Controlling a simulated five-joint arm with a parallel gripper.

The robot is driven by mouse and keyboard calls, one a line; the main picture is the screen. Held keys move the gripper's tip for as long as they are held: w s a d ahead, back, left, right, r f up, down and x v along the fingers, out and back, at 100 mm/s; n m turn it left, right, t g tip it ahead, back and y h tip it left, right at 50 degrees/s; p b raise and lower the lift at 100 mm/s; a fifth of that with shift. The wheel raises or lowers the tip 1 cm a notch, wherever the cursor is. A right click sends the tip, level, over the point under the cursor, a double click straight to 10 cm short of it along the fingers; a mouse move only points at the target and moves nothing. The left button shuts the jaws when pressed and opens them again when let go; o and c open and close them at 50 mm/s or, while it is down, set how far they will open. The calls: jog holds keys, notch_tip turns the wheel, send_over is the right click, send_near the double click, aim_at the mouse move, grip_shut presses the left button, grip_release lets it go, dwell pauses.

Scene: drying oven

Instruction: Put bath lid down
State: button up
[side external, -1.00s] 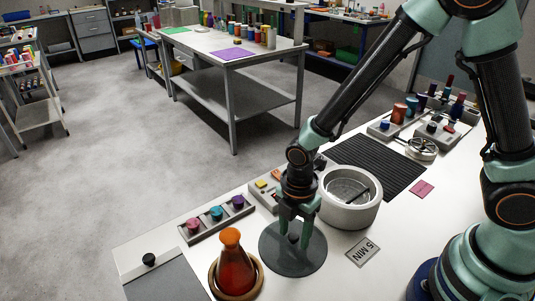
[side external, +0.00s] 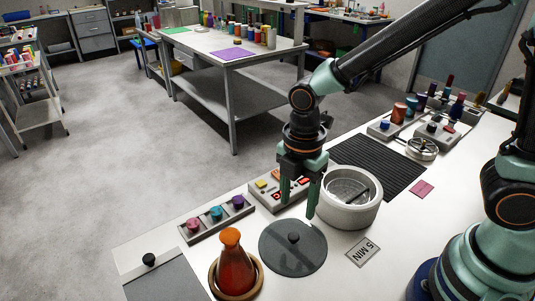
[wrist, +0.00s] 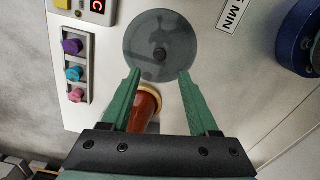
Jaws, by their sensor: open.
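The bath lid (side external: 292,262) is a dark grey see-through disc with a black knob (side external: 293,238) in the middle. It lies flat on the white bench, in front of the round bath (side external: 349,214), which is uncovered. In the wrist view the lid (wrist: 147,30) shows whole, beyond my fingertips. My gripper (side external: 299,212) is open and empty above the lid's far edge, beside the bath. Its two green fingers (wrist: 160,74) are spread wide and apart from the knob in the wrist view.
An orange-red flask (side external: 233,268) stands in a brown ring left of the lid. A rack with coloured knobs (side external: 217,216), a control box with buttons (side external: 267,192) and a "5 MIN" plate (side external: 363,251) are close by. A black ribbed mat (side external: 378,166) lies behind the bath.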

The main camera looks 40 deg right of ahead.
jog(key=s+d+r+m+t, duration=0.2)
jog(key=d+r+m+t, duration=0.3)
jog(key=d+r+m, duration=0.8)
jog(key=m, duration=0.7)
jog(key=shift+d+r+t, duration=0.25)
jog(key=shift+d+t, duration=0.05)
jog(key=shift+d, duration=0.1)
